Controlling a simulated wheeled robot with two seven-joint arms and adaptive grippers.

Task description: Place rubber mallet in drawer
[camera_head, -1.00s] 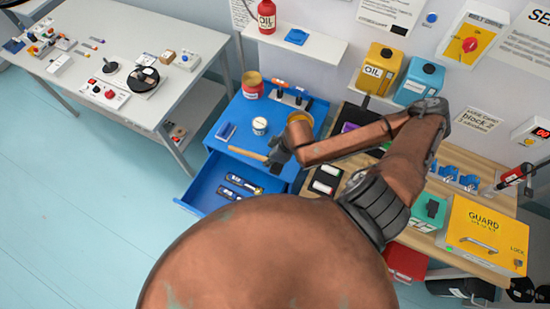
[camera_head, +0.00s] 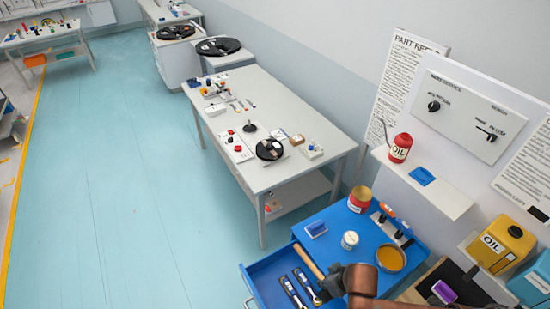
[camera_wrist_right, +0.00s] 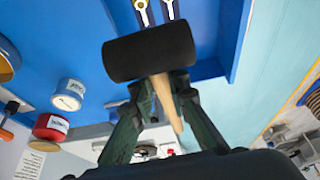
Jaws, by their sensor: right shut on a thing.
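The rubber mallet has a black head (camera_wrist_right: 150,52) and a wooden handle (camera_head: 308,262). My right gripper (camera_wrist_right: 158,105) is shut on the handle just below the head. In the head view the mallet is held above the open blue drawer (camera_head: 262,265), near its inner edge beside the cabinet top. The drawer holds two dark tools with pale ends (camera_head: 293,290), whose ends also show past the mallet head in the right wrist view (camera_wrist_right: 143,12). The drawer's front part is cut off by the picture's lower edge. My left gripper is not in view.
The blue cabinet top (camera_head: 335,222) carries a red can (camera_head: 360,200), a white tin (camera_head: 349,240), a blue block (camera_head: 316,229), an amber bowl (camera_head: 391,258) and upright-handled tools. A grey table (camera_head: 280,110) stands behind. The floor to the left is clear.

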